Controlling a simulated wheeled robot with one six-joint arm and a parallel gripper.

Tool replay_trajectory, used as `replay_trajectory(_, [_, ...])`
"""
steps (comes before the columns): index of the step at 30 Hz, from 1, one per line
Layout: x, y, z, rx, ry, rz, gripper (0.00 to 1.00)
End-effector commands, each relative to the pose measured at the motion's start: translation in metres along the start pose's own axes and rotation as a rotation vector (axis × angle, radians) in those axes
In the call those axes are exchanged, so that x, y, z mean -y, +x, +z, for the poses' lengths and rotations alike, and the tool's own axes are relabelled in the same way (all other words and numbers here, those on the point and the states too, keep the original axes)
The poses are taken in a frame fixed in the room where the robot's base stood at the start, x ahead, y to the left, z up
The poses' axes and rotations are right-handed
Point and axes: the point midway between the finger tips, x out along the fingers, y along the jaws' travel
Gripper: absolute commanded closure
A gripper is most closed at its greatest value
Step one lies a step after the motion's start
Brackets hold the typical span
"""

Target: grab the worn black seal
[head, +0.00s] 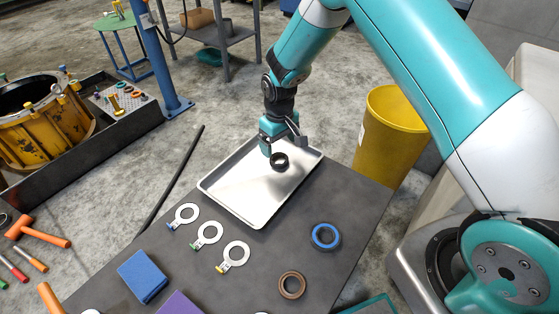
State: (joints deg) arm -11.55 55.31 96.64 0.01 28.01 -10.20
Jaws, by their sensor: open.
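The worn black seal (280,161) is a small dark ring. It shows over the far part of the shiny metal tray (249,205), on the near side of my gripper (282,149). My gripper points down at the seal from above, with its jaws open. One finger appears left of the seal and the other at its upper right. The picture is too small to tell whether the fingers touch the seal or how high they are above the tray.
A blue ring (325,236) and a brown ring (292,285) lie on the dark table (262,268). A yellow bin (389,136) stands beyond the table's right edge. The tray's near half is bare.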

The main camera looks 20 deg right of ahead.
Motion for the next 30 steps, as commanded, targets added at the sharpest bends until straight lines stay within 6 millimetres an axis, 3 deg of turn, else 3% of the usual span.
replay_trajectory(9, [0.006, 0.045, 0.003, 0.002, 0.000, 0.000, 0.12])
replay_trajectory(17, [0.006, 0.049, 0.003, 0.000, 0.000, 0.000, 0.12])
replay_trajectory(24, [0.006, 0.049, 0.003, 0.001, 0.000, 0.000, 0.65])
replay_trajectory(30, [0.006, 0.049, 0.003, 0.001, 0.000, 0.000, 0.65])
